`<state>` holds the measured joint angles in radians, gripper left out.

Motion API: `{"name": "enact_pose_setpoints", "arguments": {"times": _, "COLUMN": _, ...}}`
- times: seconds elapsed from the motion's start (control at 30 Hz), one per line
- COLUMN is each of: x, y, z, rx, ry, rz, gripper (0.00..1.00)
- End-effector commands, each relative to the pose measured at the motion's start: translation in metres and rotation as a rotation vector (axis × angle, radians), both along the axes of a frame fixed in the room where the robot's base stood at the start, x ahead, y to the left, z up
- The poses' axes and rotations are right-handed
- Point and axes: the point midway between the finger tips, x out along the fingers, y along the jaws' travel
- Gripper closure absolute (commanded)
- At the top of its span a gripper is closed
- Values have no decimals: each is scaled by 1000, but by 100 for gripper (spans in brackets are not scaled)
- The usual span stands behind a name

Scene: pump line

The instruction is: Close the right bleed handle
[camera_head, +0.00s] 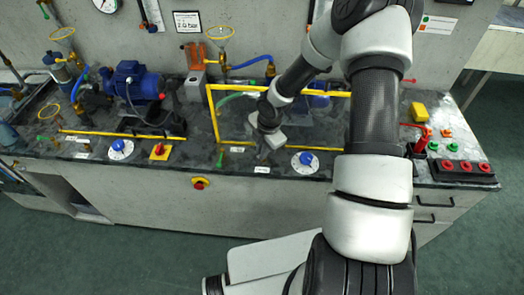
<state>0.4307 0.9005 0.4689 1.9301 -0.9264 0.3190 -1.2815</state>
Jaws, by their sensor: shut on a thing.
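My gripper (264,149) reaches down to the front of the counter, by the lower bar of the right yellow frame. Its fingers look closed on a small part above a white label (262,169), most likely the right bleed handle. The gripper and the small scale hide most of that part, so its angle cannot be told. A small green handle (220,158) stands apart, to the left of my gripper. A blue-knobbed dial (303,160) sits to its right.
The yellow frame (212,115) rises close behind and beside my gripper. A box with red buttons (466,168) is at the right end. The floor in front is clear.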

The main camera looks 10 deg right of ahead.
Motion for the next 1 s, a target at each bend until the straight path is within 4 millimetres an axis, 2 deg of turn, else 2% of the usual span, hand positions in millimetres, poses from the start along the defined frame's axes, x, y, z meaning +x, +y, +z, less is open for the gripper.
{"name": "enact_pose_setpoints", "arguments": {"times": 0.27, "x": 2, "y": 2, "z": -3, "rx": -2, "ry": -3, "rz": -146, "gripper": 100}}
{"name": "enact_pose_setpoints", "arguments": {"times": 0.7, "x": 6, "y": 6, "z": -3, "rx": 0, "ry": -4, "rz": -511, "gripper": 100}}
{"name": "enact_pose_setpoints", "arguments": {"times": 1.0, "x": 8, "y": 6, "z": -1, "rx": 1, "ry": -2, "rz": -688, "gripper": 100}}
